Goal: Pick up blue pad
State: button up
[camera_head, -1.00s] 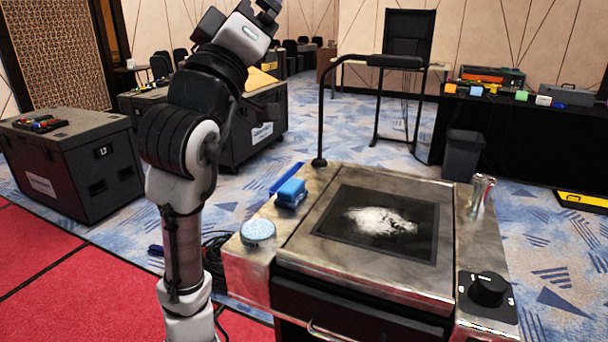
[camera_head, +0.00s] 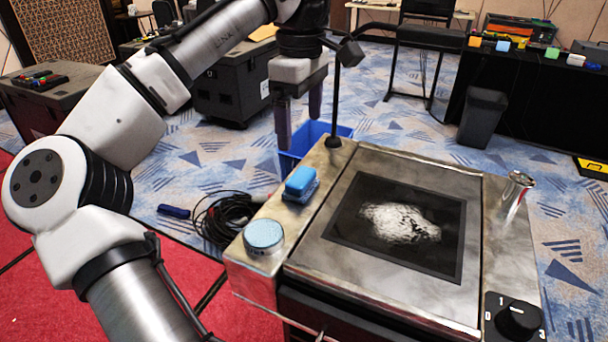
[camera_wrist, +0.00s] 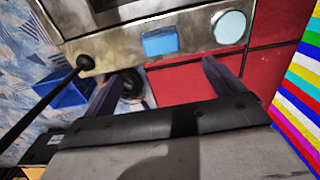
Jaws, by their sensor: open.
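The blue pad (camera_head: 300,183) is a small block with a bright blue top and a darker blue lower part. It sits on the left metal rim of the griddle unit, and it also shows in the wrist view (camera_wrist: 160,41) on the metal edge. My gripper (camera_head: 299,128) hangs above and behind the pad in the head view, fingers pointing down, apart from it. In the wrist view the two fingers (camera_wrist: 163,75) are spread wide, with nothing between them but floor and cable beyond. The pad lies past the fingertips there.
A round light-blue tin (camera_head: 263,236) sits near the pad on the metal rim (camera_head: 244,275). A black post (camera_head: 334,110) rises close to my gripper. A blue bin (camera_head: 316,140) stands on the floor behind. A dark plate (camera_head: 345,225) with white powder is right of the pad.

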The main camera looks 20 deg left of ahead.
aim_at(301, 175)
notch_tip(301, 175, down, 12)
jog(key=shift+s+f+p, duration=0.1)
jog(key=shift+s+p, duration=0.05)
jog(key=shift+p, duration=1)
jog(key=c, duration=1.1)
jog(key=shift+o, duration=0.2)
notch_tip(301, 175, up, 20)
jog(key=shift+b, duration=0.4)
